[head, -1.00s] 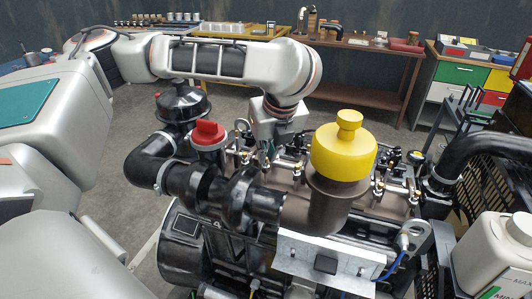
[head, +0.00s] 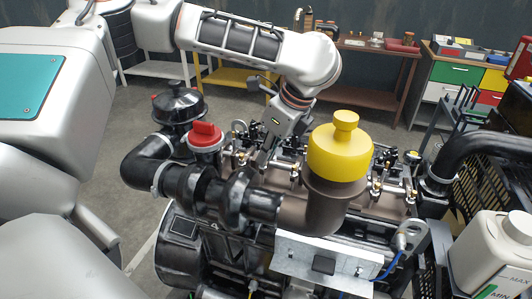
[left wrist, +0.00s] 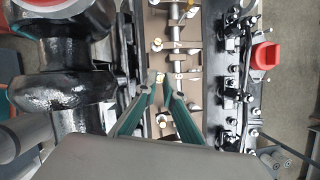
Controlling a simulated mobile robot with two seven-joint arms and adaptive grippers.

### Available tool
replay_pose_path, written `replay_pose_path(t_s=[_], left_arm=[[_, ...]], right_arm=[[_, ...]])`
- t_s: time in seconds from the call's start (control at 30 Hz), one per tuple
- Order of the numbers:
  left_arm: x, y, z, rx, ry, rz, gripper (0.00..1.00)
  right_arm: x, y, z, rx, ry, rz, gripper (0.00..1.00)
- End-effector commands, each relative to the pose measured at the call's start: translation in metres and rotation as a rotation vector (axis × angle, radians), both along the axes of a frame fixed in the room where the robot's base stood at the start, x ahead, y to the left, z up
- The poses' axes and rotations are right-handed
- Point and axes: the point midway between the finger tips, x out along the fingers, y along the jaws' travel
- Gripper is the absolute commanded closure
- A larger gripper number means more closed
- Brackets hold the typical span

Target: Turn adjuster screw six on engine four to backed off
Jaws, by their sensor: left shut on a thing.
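The engine's top shows a row of rocker gear with brass adjuster screws (head: 376,189) in the head view; I cannot read any screw numbers. My left gripper (head: 262,163) reaches down into this row, behind the black intake pipe (head: 210,190) and left of the yellow cap (head: 341,150). In the left wrist view its two green fingers (left wrist: 161,82) come together on a small brass adjuster screw (left wrist: 160,78). The gripper is shut on that screw. The fingers cover part of it, so its turn position cannot be told. My right gripper is in neither view.
A red cap (head: 205,135) and a black round cap (head: 178,104) stand left of the rocker row. A white reservoir (head: 495,255) and black hose (head: 485,150) are at the right. Workbenches (head: 372,75) stand well behind, across open floor.

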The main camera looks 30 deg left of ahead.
Motion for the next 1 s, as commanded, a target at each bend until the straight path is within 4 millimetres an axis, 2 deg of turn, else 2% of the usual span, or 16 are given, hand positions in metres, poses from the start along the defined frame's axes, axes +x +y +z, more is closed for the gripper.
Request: replay_pose_path(t_s=[0.43, 0.5, 0.53, 0.87, 1.0], left_arm=[[0.001, 0.0, 0.001, -0.001, -0.003, 0.009, 1.0], [0.001, 0.0, 0.001, -0.001, -0.003, 0.009, 0.76], [0.001, 0.0, 0.001, -0.001, -0.003, 0.009, 0.75], [0.0, -0.001, 0.001, -0.001, 0.0, 0.008, 0.75], [0.001, -0.005, 0.011, 0.0, -0.003, 0.007, 0.75]], right_arm=[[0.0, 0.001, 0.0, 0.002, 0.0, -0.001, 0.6], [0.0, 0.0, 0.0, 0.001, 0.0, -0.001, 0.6], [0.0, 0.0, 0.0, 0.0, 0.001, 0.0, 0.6], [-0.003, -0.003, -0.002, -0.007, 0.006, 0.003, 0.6], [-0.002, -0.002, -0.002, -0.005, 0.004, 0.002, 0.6]])
